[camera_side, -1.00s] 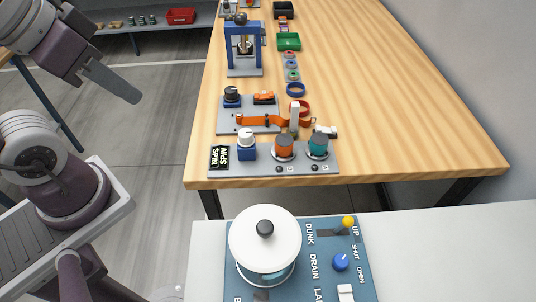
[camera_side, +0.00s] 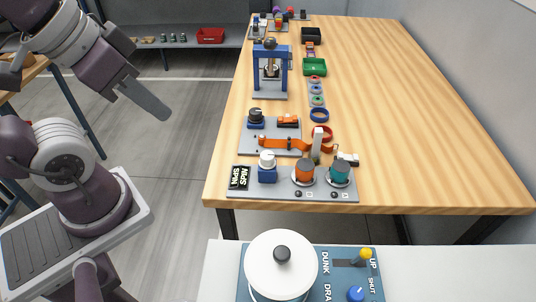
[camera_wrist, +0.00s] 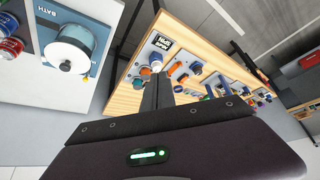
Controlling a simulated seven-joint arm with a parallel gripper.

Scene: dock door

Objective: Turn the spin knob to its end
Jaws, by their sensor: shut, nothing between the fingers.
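The spin knob is a white knob (camera_side: 267,160) on a blue block, beside a black SPIN label (camera_side: 239,177) on a grey panel at the near end of the wooden bench. My gripper (camera_side: 165,115) hangs to the left of the bench in the side view, over the floor and well apart from the knob. It is shut and empty. In the wrist view the gripper (camera_wrist: 164,76) points toward the bench and hides part of the panel.
Orange (camera_side: 305,174) and teal (camera_side: 340,173) knobs stand right of the spin knob. Behind are an orange clamp strap (camera_side: 284,142), a black knob (camera_side: 256,116) and a blue press frame (camera_side: 270,72). The bench's right side is clear.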

